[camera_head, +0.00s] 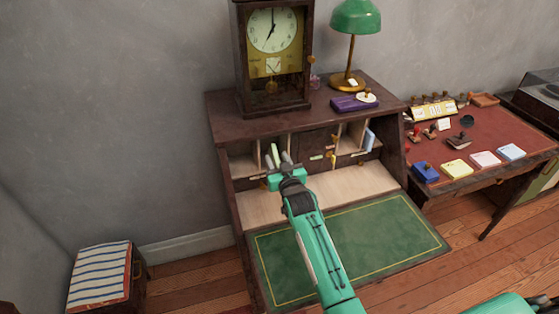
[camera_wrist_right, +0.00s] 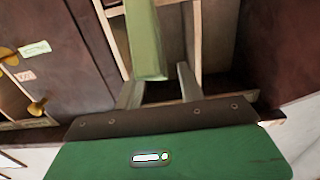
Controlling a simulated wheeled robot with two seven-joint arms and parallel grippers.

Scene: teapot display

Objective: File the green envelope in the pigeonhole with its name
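The green envelope (camera_head: 274,152) stands upright in a pigeonhole at the left of the desk's pigeonhole row (camera_head: 257,152). In the right wrist view its pale green near edge (camera_wrist_right: 147,40) rises between and beyond my fingertips. My right gripper (camera_head: 281,163) is at the front of that pigeonhole. Its two fingers (camera_wrist_right: 158,85) are spread, with a visible gap between the envelope and the right-hand finger. Contact on the left-hand finger is unclear. The name label of this pigeonhole is not readable. My left gripper is not in view.
Brass-knobbed small drawers (camera_wrist_right: 38,105) lie left in the wrist view. The clock (camera_head: 272,50), lamp (camera_head: 355,20) and purple box (camera_head: 353,103) are on top. The green writing surface (camera_head: 385,230) is clear.

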